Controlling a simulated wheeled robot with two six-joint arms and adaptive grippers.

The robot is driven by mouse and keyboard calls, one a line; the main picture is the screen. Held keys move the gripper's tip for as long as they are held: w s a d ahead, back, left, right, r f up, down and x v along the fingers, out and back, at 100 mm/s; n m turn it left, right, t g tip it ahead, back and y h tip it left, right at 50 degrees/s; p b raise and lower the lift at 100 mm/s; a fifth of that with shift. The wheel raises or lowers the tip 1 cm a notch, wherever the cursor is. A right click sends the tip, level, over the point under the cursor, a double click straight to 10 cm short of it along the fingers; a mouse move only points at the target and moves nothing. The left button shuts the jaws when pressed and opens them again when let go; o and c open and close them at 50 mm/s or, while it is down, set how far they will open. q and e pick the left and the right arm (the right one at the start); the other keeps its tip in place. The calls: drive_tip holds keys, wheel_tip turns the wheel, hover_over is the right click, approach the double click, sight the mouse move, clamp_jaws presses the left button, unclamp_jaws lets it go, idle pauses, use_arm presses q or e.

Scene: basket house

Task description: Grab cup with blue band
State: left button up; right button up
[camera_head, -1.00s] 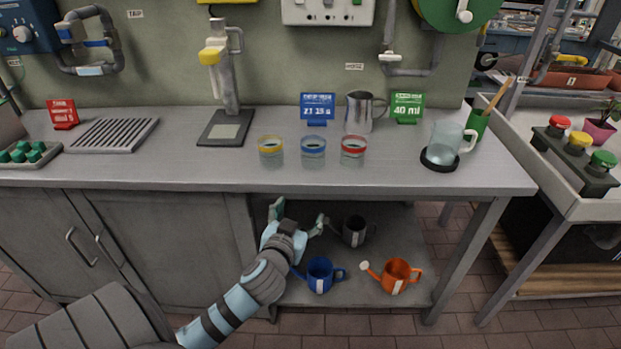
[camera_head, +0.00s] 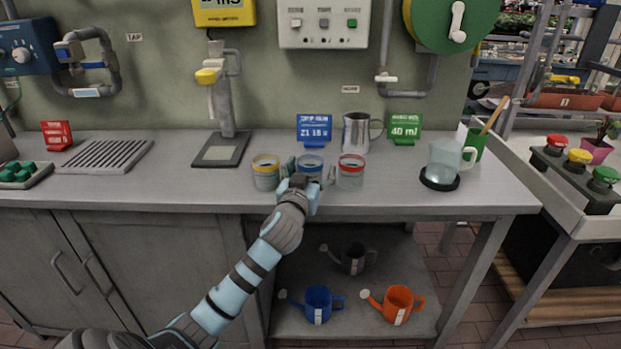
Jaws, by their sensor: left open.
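The cup with the blue band (camera_head: 311,162) stands on the grey workbench between the yellow-banded cup (camera_head: 266,174) on its left and the red-banded cup (camera_head: 350,172) on its right. My left gripper (camera_head: 309,172) is open at the blue-banded cup, coming from the front. One finger shows on each side of the cup, and the gripper hides its lower part. I cannot tell whether the fingers touch the cup. My right gripper is not in view.
Behind the cups stand a blue sign (camera_head: 314,127), a metal pitcher (camera_head: 357,132) and a green sign (camera_head: 405,127). A glass jug (camera_head: 442,163) is at the right. Watering cans, blue (camera_head: 318,304) and orange (camera_head: 398,303) among them, sit on the lower shelf.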

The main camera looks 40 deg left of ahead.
use_arm(q)
drive_tip(key=shift+s+r, duration=0.1)
drive_tip(key=shift+c, duration=1.4)
drive_tip(key=c, duration=1.1)
